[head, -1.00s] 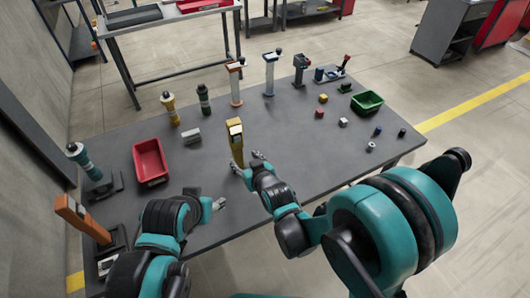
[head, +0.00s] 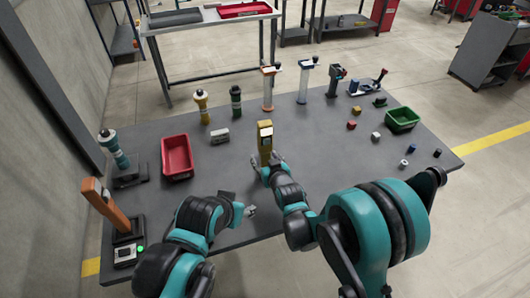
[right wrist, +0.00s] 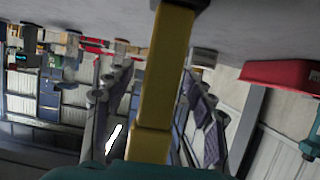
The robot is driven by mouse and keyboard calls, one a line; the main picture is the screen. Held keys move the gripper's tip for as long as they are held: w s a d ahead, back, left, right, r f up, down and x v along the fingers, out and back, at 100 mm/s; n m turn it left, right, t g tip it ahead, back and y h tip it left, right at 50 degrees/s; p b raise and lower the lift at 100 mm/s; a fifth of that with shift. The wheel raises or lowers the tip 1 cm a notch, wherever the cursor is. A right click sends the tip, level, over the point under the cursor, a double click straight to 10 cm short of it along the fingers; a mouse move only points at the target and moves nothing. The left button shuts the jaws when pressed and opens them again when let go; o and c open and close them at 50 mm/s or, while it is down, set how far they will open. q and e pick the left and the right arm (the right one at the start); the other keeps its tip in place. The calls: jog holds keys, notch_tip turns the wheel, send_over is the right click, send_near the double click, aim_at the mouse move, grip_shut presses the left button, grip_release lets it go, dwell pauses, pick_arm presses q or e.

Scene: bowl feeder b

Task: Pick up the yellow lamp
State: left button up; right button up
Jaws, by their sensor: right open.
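The yellow lamp (head: 265,145) stands upright near the middle of the grey table, with a pale panel near its top. My right gripper (head: 266,166) is at the lamp's lower part and hides its foot in the head view. In the right wrist view, the lamp's yellow body (right wrist: 164,75) passes between the two spread fingers of my right gripper (right wrist: 160,88). Gaps show on both sides, so it is not clamped. My left gripper (head: 248,211) is low over the table's near side, apart from the lamp; its opening is too small to judge.
A red bin (head: 177,157) stands left of the lamp, and a grey block (head: 219,137) lies behind it. A green bin (head: 402,119) and several small parts are at right.

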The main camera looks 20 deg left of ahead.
aim_at(269, 150)
grip_shut()
jog(key=shift+r, duration=0.1)
jog(key=shift+r+p, duration=0.3)
jog(key=shift+r, duration=0.2)
jog(key=r+p, duration=0.1)
jog(key=r, duration=0.1)
jog(key=d+r+p, duration=0.1)
jog(key=r, duration=0.1)
jog(key=d+r+p, duration=0.1)
jog(key=d+r, duration=0.2)
jog(key=d, duration=0.2)
jog(key=s+d+r+p, duration=0.1)
jog(key=d+r+p, duration=0.1)
jog(key=d, duration=0.3)
jog(key=shift+d+r, duration=0.35)
jog(key=shift+r, duration=0.05)
